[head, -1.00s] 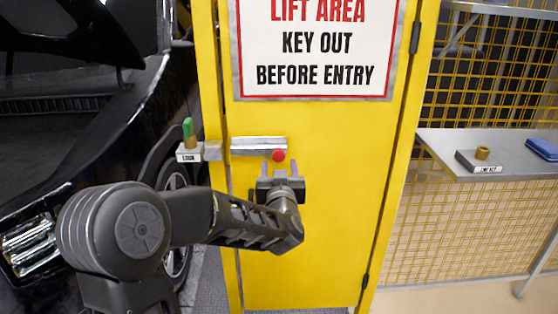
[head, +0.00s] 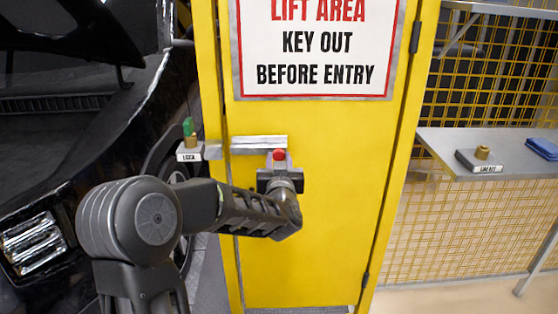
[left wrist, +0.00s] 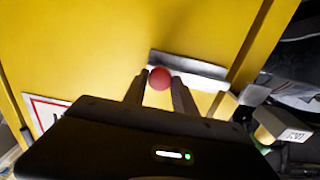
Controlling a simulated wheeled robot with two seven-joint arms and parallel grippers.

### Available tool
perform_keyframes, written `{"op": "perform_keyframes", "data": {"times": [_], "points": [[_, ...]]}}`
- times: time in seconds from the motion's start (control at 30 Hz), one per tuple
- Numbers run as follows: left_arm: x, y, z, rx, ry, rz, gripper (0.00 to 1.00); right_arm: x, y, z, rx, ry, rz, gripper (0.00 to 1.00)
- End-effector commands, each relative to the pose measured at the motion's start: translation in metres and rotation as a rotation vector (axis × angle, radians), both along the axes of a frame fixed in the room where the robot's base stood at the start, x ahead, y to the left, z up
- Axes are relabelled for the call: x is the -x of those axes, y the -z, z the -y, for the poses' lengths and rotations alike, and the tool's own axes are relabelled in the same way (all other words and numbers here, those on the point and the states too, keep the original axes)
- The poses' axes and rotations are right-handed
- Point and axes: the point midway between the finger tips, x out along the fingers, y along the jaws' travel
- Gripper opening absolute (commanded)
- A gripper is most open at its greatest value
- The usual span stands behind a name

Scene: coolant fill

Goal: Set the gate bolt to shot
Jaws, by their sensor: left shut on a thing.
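The yellow gate (head: 320,215) carries a silver bolt housing (head: 250,143) near its left edge. The bolt's red knob (head: 279,155) is at the right end of the housing. My left gripper (head: 279,165) is at the knob, its fingers mostly hidden in the head view. In the left wrist view the red knob (left wrist: 160,77) sits between the two fingers of my left gripper (left wrist: 160,83), which is shut on it. The housing (left wrist: 190,65) runs behind the fingers there. My right gripper is not in view.
A labelled block (head: 190,154) with a brass and green piece is on the post left of the gate. A black car (head: 80,120) stands at left.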

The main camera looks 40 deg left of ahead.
Motion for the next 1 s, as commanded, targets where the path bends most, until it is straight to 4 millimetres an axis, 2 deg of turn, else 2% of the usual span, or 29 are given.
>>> {"op": "perform_keyframes", "data": {"times": [0.03, 0.23, 1.0], "points": [[0.0001, 0.0, 0.0001, 0.0, 0.0, 0.0, 0.16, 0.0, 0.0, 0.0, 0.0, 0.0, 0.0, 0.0], [0.0, 0.0, 0.0001, 0.0, 0.0, 0.0, 0.0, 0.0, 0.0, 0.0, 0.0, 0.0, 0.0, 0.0], [0.0, 0.0003, 0.0001, 0.001, 0.0, -0.001, 0.0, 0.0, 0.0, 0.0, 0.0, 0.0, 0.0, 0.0]]}}
